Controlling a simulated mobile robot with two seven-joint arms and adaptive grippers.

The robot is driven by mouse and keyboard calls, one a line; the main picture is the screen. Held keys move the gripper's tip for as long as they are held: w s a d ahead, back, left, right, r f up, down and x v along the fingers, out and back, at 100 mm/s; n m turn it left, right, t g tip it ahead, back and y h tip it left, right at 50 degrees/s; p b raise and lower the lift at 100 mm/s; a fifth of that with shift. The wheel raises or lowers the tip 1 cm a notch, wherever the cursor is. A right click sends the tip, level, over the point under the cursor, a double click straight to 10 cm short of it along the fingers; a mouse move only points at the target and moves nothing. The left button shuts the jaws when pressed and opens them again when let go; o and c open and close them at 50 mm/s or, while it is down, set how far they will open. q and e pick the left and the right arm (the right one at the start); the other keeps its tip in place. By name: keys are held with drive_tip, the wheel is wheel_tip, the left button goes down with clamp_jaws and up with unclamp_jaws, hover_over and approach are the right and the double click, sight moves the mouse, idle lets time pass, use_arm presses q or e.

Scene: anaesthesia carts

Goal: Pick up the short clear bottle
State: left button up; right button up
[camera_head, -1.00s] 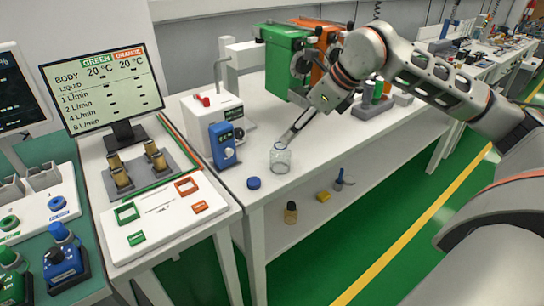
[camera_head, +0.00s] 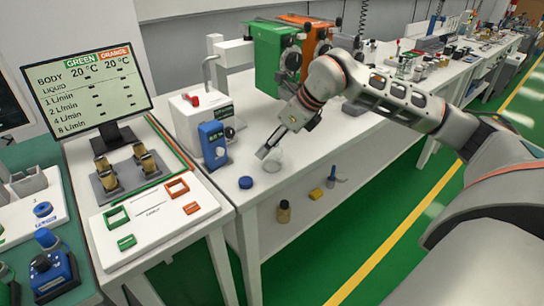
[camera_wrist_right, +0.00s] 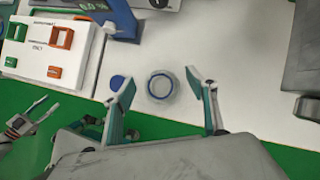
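The short clear bottle (camera_head: 274,162) stands on the white bench near its front edge and is faint in the head view. In the right wrist view I look down on its round mouth with a blue ring (camera_wrist_right: 161,86). My right gripper (camera_head: 268,150) is at the bottle, its fingers overlapping it in the head view. In the right wrist view the right gripper (camera_wrist_right: 168,92) is open, with the bottle's mouth between the spread fingertips and clear of both. A grey pronged part (camera_wrist_right: 32,120) at lower left there looks like my left gripper; its opening is unclear.
A blue cap (camera_head: 245,182) lies left of the bottle. A blue device (camera_head: 214,145) and a white box (camera_head: 200,118) stand behind it. Green (camera_head: 270,62) and orange units stand farther back. A brown bottle (camera_head: 284,211) is on the lower shelf.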

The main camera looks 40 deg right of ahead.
drive_tip(key=c, duration=0.9)
drive_tip(key=shift+c, duration=0.2)
drive_tip(key=shift+r, duration=0.1)
